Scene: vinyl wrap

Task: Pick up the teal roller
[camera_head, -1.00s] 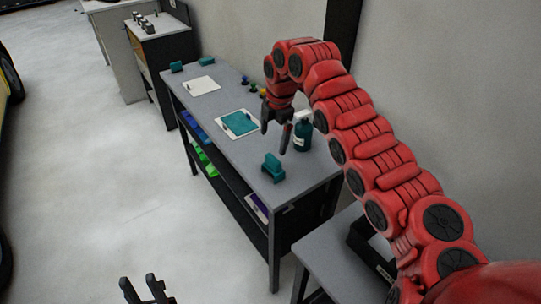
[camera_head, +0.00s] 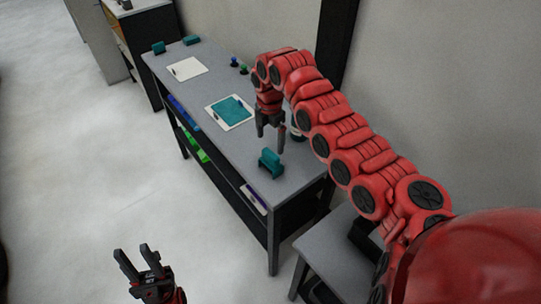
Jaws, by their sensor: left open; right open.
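A teal tool (camera_head: 270,163), which looks like the teal roller, stands near the front end of the grey workbench (camera_head: 218,149). My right gripper (camera_head: 270,142) is open and points down, appearing just above and behind this tool; I cannot tell how large the gap is. Nothing is between its fingers. My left gripper (camera_head: 132,250) is open and empty, low over the floor, well away from the bench.
Two more teal pieces (camera_head: 158,47) (camera_head: 192,40) stand at the far end of the bench. A white sheet (camera_head: 187,68) and a teal-covered board (camera_head: 232,112) lie on top. A bottle is mostly hidden behind my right gripper. A low grey table (camera_head: 330,250) stands at the right.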

